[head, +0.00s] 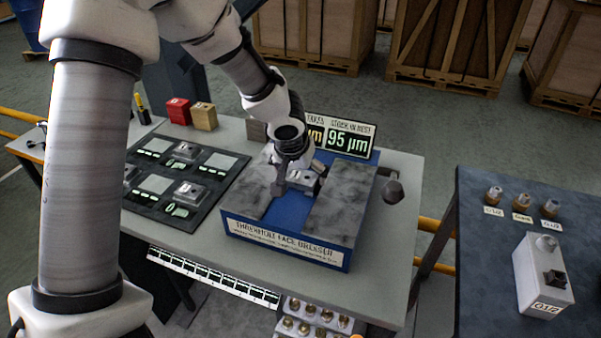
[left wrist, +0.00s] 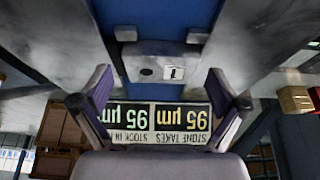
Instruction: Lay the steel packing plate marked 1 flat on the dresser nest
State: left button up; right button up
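The steel packing plate marked 1 (left wrist: 150,72) lies between the two grey stones on the blue dresser (head: 285,250). It shows a dark hole and a white label reading 1, and looks flat. In the head view the plate (head: 304,181) is partly hidden by my left gripper (head: 298,177). In the left wrist view my left gripper (left wrist: 160,84) has its fingers spread on either side of the plate, with a gap at each side. The nest under the plate is mostly covered. My right gripper is not in view.
A display reading 95 µm (head: 350,141) stands behind the dresser. A dark mat (head: 150,205) with other plates lies to the left. A red block (head: 178,111) and a tan block (head: 204,116) stand at the back. A dark table (head: 500,270) is at right.

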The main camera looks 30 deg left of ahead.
pick_arm(q)
jog(key=v, duration=1.2)
notch_tip(320, 180, up, 6)
jog(key=p, duration=0.4)
jog(key=shift+p, duration=0.4)
